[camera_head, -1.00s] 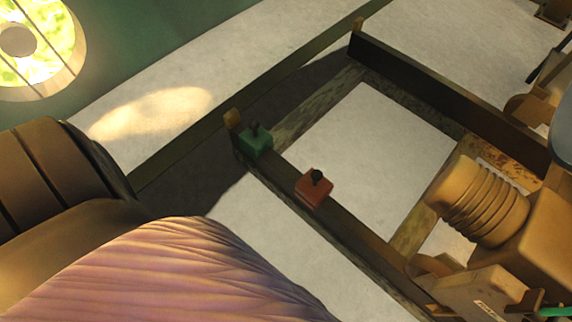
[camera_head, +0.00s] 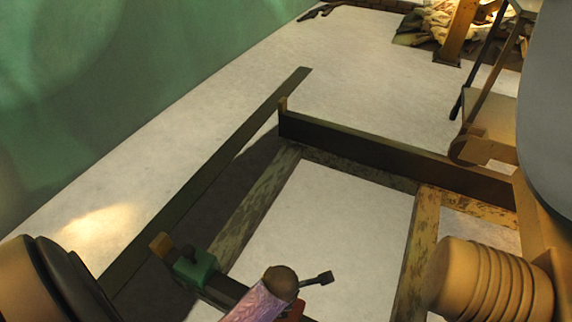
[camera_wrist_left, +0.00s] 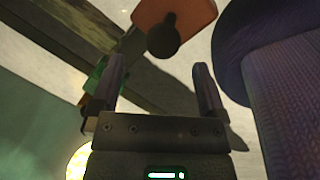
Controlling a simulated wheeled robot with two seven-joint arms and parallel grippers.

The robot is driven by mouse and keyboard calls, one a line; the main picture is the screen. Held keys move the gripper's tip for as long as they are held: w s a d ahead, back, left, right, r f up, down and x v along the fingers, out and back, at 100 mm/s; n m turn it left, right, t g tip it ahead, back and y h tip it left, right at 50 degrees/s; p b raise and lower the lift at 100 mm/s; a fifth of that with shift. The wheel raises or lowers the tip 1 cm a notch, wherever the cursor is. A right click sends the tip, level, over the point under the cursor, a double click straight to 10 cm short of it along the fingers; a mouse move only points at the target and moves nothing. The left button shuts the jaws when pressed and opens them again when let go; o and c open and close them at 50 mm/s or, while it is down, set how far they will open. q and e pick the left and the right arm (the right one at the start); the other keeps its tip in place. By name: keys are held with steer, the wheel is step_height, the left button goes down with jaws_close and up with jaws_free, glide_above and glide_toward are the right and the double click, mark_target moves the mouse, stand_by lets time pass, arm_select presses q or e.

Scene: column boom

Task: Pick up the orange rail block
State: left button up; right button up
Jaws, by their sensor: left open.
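The orange rail block (camera_wrist_left: 190,14), with a dark round knob, shows at the top of the left wrist view. It lies beyond the fingertips of my left gripper (camera_wrist_left: 160,68), slightly right of centre. My left gripper is open, with nothing between its fingers. In the head view only a small reddish part of the block (camera_head: 294,312) shows at the bottom edge; a purple ribbed part with a round brown end covers the rest. I cannot make out the left gripper clearly there. My right gripper is not in view.
A green block (camera_head: 194,268) sits on the same dark rail, near its end; it is partly behind a finger in the wrist view (camera_wrist_left: 92,82). The pale floor inside the frame (camera_head: 325,220) is bare.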

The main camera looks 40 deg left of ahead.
mark_target(295, 315)
arm_select(q)
step_height(295, 315, down, 5)
steer(key=b, duration=0.3)
steer(key=shift+w+a, duration=0.15)
steer(key=shift+w+a+f+b, duration=0.1)
steer(key=shift+w+f+b, duration=0.15)
steer(key=shift+f+b, duration=0.75)
steer(key=shift+r, duration=0.25)
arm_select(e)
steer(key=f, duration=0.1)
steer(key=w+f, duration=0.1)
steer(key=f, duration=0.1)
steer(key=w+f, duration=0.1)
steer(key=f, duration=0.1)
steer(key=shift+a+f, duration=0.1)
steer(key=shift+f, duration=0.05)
arm_select(q)
jaws_close()
